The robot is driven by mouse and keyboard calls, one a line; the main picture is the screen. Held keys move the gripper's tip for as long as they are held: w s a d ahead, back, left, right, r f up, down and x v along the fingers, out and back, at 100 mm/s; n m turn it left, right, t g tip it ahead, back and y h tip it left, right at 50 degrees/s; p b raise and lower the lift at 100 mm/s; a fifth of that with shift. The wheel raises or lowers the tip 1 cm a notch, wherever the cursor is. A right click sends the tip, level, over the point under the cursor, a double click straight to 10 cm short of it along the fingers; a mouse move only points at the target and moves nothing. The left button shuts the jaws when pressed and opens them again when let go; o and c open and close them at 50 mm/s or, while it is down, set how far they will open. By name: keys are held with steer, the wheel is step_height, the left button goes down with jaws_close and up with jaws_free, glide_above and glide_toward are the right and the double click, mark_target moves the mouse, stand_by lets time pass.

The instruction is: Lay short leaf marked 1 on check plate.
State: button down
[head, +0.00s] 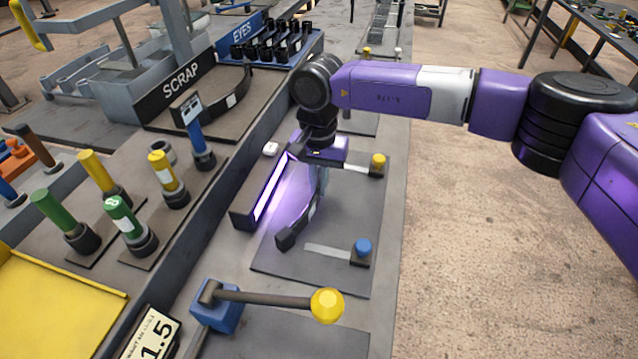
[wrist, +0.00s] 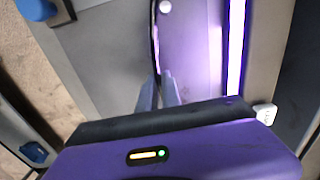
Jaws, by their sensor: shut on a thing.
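My gripper (head: 320,190) is shut on a dark curved leaf (head: 296,228), gripping it across its thickness so that it stands on edge. A small pale patch shows on the leaf, but I cannot read a mark. The leaf is over a dark flat plate (head: 340,278), which looks like the check plate; I cannot tell whether the leaf touches it. In the wrist view the leaf (wrist: 155,45) runs as a thin line up from between the fingertips (wrist: 157,92). The wrist hides part of the plate.
A glowing purple light bar (head: 268,190) edges the plate's left side. A blue knob (head: 363,247) and a yellow knob (head: 378,160) are on its right. A yellow-ended lever (head: 327,305) stands in front. Another curved leaf (head: 238,88) lies by the SCRAP sign (head: 183,84).

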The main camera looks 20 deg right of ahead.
steer(key=shift+a, duration=0.15)
steer(key=c, duration=1)
jaws_free()
steer(key=shift+f, duration=0.15)
steer(key=shift+r+p, duration=2.15)
steer(key=shift+r, duration=1.9)
